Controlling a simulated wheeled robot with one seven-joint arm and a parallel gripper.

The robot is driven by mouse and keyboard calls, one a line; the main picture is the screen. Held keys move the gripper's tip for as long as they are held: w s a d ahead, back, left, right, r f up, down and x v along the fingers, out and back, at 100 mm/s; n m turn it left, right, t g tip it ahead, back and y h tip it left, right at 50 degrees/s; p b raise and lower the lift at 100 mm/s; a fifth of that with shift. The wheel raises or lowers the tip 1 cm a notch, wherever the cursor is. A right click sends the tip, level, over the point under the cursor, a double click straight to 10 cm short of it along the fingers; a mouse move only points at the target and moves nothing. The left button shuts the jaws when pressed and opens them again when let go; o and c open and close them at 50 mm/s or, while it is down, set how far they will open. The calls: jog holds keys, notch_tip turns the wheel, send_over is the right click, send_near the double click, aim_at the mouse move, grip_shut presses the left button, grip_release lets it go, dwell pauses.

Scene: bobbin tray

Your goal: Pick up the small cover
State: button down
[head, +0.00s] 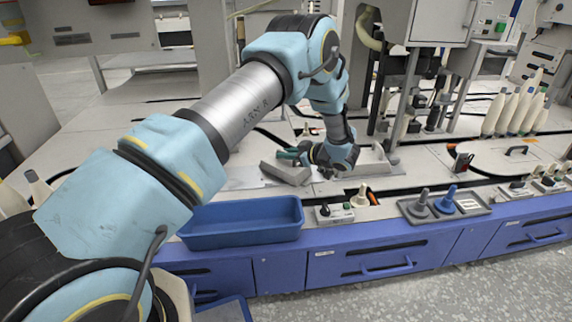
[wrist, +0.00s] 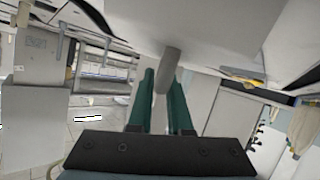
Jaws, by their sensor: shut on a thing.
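My gripper (head: 292,154) is low over the worktop in the head view, its green fingers pointing left. In the wrist view the two green fingers of my gripper (wrist: 168,100) are closed around a narrow grey piece (wrist: 168,68). This piece meets a broad light-grey surface above it in the picture. A small grey cover (head: 285,173) is right at the fingertips in the head view and looks slightly tilted. The fingers partly hide where they meet it, and I cannot tell whether it touches the worktop.
A blue bin (head: 242,222) stands at the worktop's front edge. A small switch box (head: 334,213) and a grey tray (head: 474,203) with a grey and a blue peg are to its right. Cream bobbins (head: 512,112) stand at the right. A machine post (head: 405,100) rises right of my gripper.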

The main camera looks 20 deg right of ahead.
dwell(0.8)
notch_tip(320, 180, up, 10)
jog(key=p, duration=0.3)
jog(key=shift+f, duration=0.25)
jog(key=shift+g, duration=0.3)
jog(key=shift+s+d+f+b, duration=0.15)
jog(key=shift+f+b, duration=0.4)
jog(key=shift+f, duration=1.7)
jog(key=shift+s+d+f+b, duration=0.15)
jog(key=shift+f+b, duration=0.4)
jog(key=shift+f, duration=1.65)
jog(key=shift+a, duration=0.1)
jog(key=c, duration=0.8)
grip_release()
jog(key=shift+f, duration=0.15)
jog(key=shift+o, duration=0.2)
jog(key=shift+s, duration=0.15)
